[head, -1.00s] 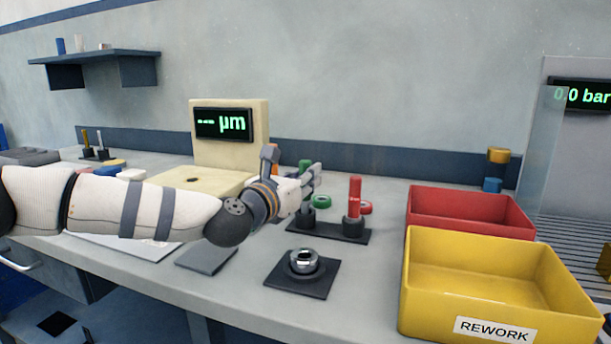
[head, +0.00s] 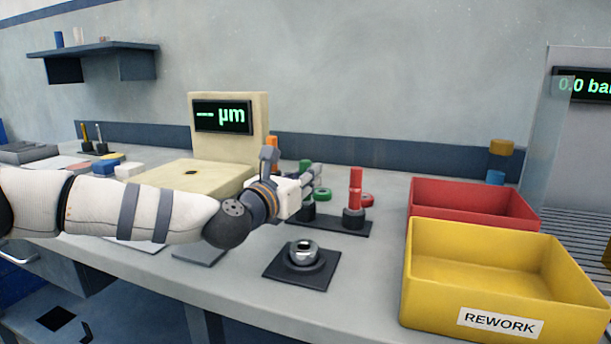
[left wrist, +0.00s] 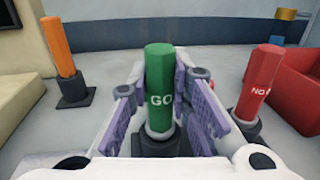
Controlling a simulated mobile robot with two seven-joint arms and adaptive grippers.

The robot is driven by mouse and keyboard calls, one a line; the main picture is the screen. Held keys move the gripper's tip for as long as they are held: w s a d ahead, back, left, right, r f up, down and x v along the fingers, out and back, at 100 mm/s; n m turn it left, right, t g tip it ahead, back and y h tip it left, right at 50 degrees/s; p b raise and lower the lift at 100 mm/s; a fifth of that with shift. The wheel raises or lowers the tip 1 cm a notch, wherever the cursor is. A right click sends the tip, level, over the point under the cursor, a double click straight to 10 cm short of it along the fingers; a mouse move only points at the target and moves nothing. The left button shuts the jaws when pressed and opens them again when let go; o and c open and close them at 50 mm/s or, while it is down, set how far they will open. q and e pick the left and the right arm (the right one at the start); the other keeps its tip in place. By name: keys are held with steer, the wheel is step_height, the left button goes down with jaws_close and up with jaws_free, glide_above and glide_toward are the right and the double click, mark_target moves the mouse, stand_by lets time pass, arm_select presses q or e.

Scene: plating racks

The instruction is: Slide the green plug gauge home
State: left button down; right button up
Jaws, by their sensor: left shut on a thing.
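The green plug gauge (head: 305,166), a hexagonal handle marked GO, stands upright in a black holder on the dark rack (head: 344,226). My left gripper (head: 313,181) is shut on it. In the left wrist view the green gauge (left wrist: 159,88) sits between the purple finger pads (left wrist: 160,110), its lower end at the dark holder; how deep it sits is hidden. A ring part with a shiny metal bore (head: 304,252) lies on a black square plate (head: 322,268) in front of the rack. My right gripper is not in view.
A red gauge (head: 355,185) stands in the rack's right holder; it also shows in the left wrist view (left wrist: 258,82). An orange post (left wrist: 60,52) stands to the left. Red (head: 470,189) and yellow REWORK (head: 490,322) bins fill the right side. A cream gauge stand (head: 225,176) is behind my arm.

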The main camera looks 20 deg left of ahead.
arm_select(q)
steer(key=shift+f, duration=0.2)
steer(key=c, duration=1.4)
jaws_free()
steer(key=shift+s, duration=0.1)
steer(key=s, duration=0.4)
steer(key=s+a, duration=0.1)
steer(key=s, duration=0.2)
steer(key=s+a, duration=0.1)
steer(key=s, duration=0.3)
steer(key=shift+s+a, duration=0.15)
steer(key=shift+s, duration=0.15)
